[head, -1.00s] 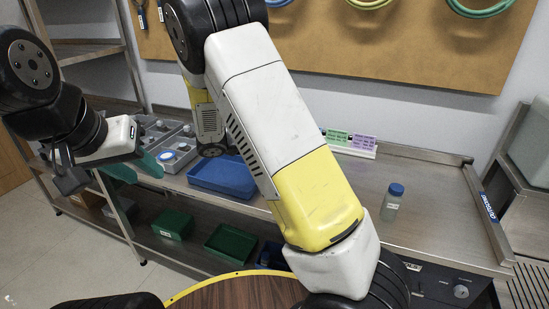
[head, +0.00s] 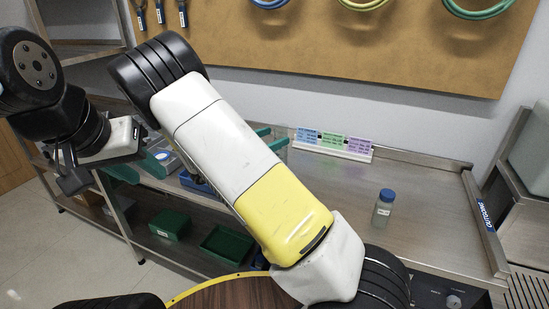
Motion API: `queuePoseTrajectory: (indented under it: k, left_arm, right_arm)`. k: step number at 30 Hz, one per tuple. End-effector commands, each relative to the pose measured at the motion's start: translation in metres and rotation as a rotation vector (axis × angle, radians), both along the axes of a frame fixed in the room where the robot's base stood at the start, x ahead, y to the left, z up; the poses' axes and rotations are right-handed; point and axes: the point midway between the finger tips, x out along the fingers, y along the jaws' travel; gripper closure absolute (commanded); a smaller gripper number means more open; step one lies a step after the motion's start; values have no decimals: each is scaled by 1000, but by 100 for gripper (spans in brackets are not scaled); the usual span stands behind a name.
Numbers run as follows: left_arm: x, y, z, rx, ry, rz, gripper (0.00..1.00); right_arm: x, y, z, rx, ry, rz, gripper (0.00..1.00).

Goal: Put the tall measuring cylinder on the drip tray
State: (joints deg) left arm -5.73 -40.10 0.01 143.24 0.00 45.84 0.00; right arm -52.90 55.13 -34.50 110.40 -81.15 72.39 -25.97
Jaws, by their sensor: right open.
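I cannot make out a tall measuring cylinder in the head view. A blue tray (head: 196,186) on the bench, possibly the drip tray, is mostly hidden behind my right arm.
A clear bottle with a blue cap (head: 383,208) stands on the right of the bench (head: 425,205). A rack of coloured labelled blocks (head: 334,144) is along the back. Green bins (head: 170,224) sit on the lower shelf. The bench around the bottle is free.

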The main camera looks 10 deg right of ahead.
Motion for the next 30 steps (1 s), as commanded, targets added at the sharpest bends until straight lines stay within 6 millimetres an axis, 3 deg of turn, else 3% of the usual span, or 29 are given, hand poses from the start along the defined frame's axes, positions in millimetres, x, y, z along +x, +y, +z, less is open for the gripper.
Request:
queuePoseTrajectory:
  k: [15, 23, 30]
  left_arm:
    - [0, 0, 0, 0, 0, 0, 64]
    - [0, 0, 0, 0, 0, 0, 64]
    - [0, 0, 0, 0, 0, 0, 64]
  right_arm:
    - [32, -55, 0, 1, 0, -5, 30]
    - [36, -61, 0, 4, 0, -2, 30]
    - [35, -60, 0, 3, 1, -2, 73]
